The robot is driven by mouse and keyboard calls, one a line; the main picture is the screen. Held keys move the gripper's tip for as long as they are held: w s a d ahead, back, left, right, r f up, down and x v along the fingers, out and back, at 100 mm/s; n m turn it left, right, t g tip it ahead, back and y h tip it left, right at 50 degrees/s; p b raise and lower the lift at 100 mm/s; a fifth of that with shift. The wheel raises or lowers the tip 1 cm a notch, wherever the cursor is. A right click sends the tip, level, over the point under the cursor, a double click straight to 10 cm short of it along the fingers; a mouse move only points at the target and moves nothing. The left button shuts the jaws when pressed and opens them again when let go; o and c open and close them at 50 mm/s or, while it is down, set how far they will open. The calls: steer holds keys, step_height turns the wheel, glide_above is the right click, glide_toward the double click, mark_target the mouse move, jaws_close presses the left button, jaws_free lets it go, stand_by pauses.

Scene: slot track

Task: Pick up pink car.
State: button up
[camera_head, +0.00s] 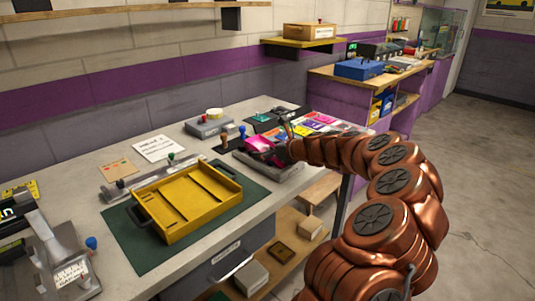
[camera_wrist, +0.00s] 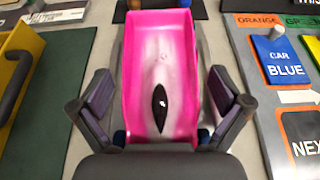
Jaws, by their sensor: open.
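The pink car (camera_wrist: 160,60) lies in the middle of the wrist view, a bright pink body with raised side walls and a dark pointed oval on its pale centre. My gripper (camera_wrist: 163,112) is open, with one finger at each side of the car's near part. The fingers look apart from the car's sides; contact cannot be told for sure. In the head view the pink car (camera_head: 260,145) shows at the dark grey tray (camera_head: 272,172) near the table's right end, partly covered by my arm's end.
A yellow tray (camera_head: 178,232) stands on a green mat (camera_head: 140,245) to the left. Stamps (camera_head: 224,142) and a grey box (camera_head: 207,126) stand behind.

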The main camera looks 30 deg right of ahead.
steer(key=c, duration=1.3)
steer(key=shift+c, duration=0.3)
steer(key=shift+r, duration=0.1)
